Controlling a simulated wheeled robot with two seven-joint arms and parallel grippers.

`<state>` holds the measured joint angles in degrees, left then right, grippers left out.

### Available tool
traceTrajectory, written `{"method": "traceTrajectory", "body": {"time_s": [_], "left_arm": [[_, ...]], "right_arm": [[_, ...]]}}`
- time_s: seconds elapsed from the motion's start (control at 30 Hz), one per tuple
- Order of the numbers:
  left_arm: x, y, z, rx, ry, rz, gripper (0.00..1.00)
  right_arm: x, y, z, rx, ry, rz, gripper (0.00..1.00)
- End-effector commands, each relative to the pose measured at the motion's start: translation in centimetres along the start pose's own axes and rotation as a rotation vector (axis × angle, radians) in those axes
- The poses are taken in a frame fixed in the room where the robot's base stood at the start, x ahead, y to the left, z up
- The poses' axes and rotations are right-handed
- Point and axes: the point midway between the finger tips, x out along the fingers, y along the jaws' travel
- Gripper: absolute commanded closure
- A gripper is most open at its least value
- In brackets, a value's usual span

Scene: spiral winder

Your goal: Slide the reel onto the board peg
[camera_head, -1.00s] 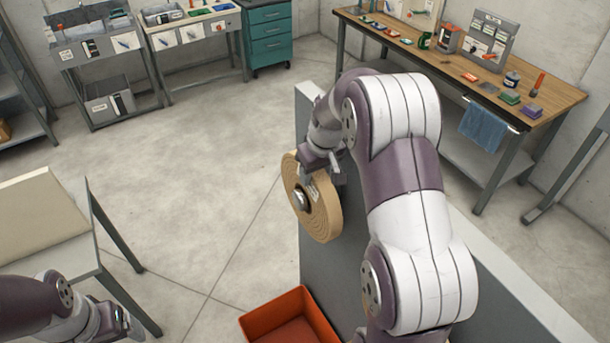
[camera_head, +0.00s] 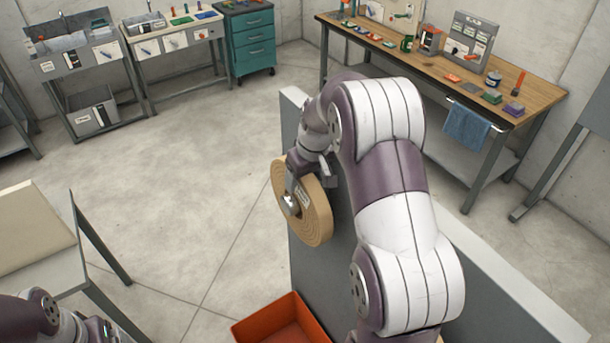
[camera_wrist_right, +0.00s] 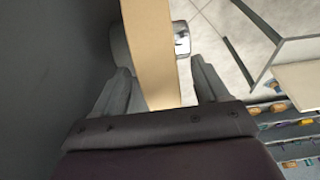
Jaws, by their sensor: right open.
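The tan wound reel (camera_head: 318,222) stands upright against the left face of the grey board (camera_head: 312,268). A shiny metal peg end (camera_head: 289,207) shows at the reel's centre. My right gripper (camera_head: 298,182) is at the upper part of the reel, with one finger over its front face. In the right wrist view, the reel (camera_wrist_right: 150,30) runs edge-on between the open fingers of my right gripper (camera_wrist_right: 162,85), and the peg end (camera_wrist_right: 181,38) shows beside it. My left gripper (camera_head: 92,330) is at the bottom left, partly cut off, its fingers unclear.
An orange bin (camera_head: 280,322) stands on the floor below the reel. A grey table (camera_head: 52,262) is at the left. A wooden workbench (camera_head: 525,88) stands behind the board at the right. The floor left of the reel is open.

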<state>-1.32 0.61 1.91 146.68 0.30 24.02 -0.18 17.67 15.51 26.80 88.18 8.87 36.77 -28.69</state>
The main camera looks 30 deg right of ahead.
Motion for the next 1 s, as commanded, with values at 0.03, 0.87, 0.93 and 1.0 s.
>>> {"method": "traceTrajectory", "body": {"time_s": [0.03,0.87,0.93,1.0], "left_arm": [[0.5,0.0,0.1,0.0,0.0,0.0,0.18],[0.5,0.0,0.1,0.0,0.0,0.0,0.18],[0.5,0.0,0.1,0.0,0.0,0.0,0.18],[0.5,0.0,0.1,0.0,0.0,0.0,0.18]], "right_arm": [[-0.3,0.1,-0.1,0.0,0.006,0.003,0.26],[-12.2,-0.8,0.5,0.004,0.003,0.004,0.26],[-10.9,-2.6,1.8,0.014,-0.006,0.006,0.26],[-9.4,-5.1,3.9,0.029,-0.013,0.012,0.26]]}}
